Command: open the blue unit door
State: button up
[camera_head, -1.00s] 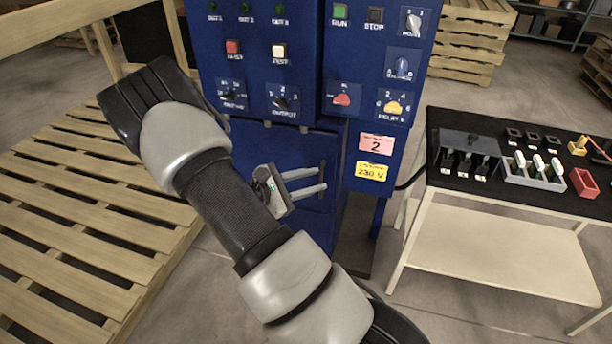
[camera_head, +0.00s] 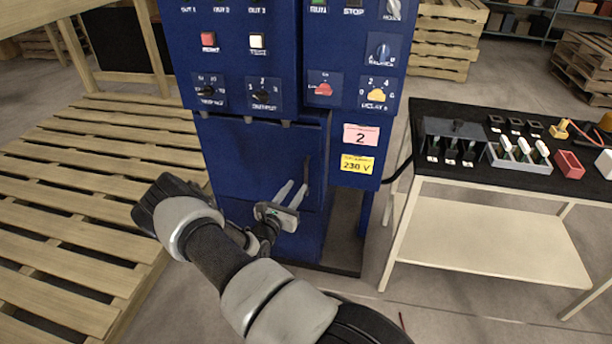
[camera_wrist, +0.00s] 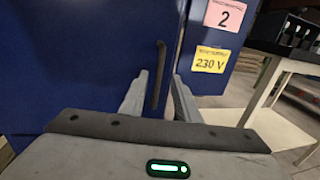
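The blue unit (camera_head: 233,60) stands in front of me with its control panels above and a plain blue door (camera_head: 255,160) below. The door looks shut. Its dark upright handle (camera_head: 306,170) is near the door's right edge. My gripper (camera_head: 296,191) is low in front of the door, with its fingers apart, just below and left of the handle in the head view. In the wrist view the handle (camera_wrist: 159,75) shows beyond and between the two open fingertips (camera_wrist: 159,80). I cannot tell whether either finger touches it.
A pink "2" label (camera_head: 361,136) and a yellow "230 V" label (camera_head: 357,165) are right of the door. A table (camera_head: 470,185) with small parts stands to the right. Wooden pallets (camera_head: 75,190) lie at the left. The floor between unit and table is narrow.

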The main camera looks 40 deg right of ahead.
aim_at(306, 173)
jog(key=b+x, duration=0.1)
jog(key=x, duration=0.8)
jog(key=shift+d, duration=0.1)
grip_shut()
